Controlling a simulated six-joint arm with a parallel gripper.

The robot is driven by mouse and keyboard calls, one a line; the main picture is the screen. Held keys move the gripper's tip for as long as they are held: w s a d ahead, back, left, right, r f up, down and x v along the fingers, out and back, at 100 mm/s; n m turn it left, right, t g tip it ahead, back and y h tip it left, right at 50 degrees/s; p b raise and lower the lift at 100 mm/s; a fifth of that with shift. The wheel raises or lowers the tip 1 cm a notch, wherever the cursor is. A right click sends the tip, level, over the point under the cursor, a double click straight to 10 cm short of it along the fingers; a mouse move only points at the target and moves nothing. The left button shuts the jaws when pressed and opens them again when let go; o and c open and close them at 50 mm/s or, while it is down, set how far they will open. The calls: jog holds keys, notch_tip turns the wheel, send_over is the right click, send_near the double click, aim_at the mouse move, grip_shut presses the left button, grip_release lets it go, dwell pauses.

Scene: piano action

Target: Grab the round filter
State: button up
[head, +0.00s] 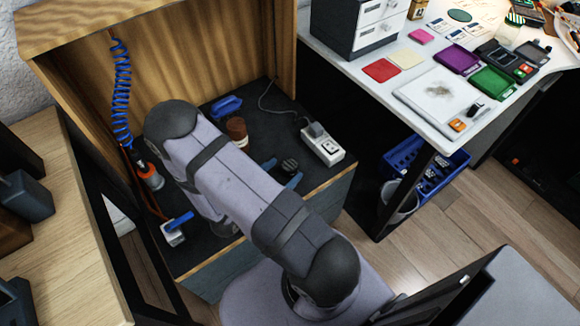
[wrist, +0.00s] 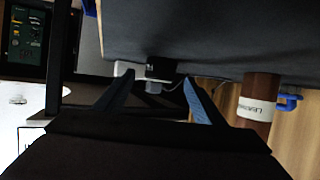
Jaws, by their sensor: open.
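A small black round part (head: 289,165), which looks like the round filter, sits on the dark bench top. My gripper (head: 283,172) is low over the bench, with its two blue-faced fingers apart and the black part by their tips. In the wrist view, which is upside down, a small black shape (wrist: 160,67), apparently the same part, shows between and beyond the open fingers (wrist: 158,78). Nothing is held. My arm hides part of the bench, and whether the fingers touch the part cannot be told.
A brown labelled jar (head: 237,131) stands close by, also in the wrist view (wrist: 259,103). A blue clamp-like tool (head: 226,106) lies behind it. A white power strip (head: 323,146) with a plug and cord is to the right. A blue-handled tool (head: 177,228) lies front left.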

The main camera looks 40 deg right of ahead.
aim_at(287, 168)
jog(key=shift+x, duration=2.35)
jog(key=c, duration=1.1)
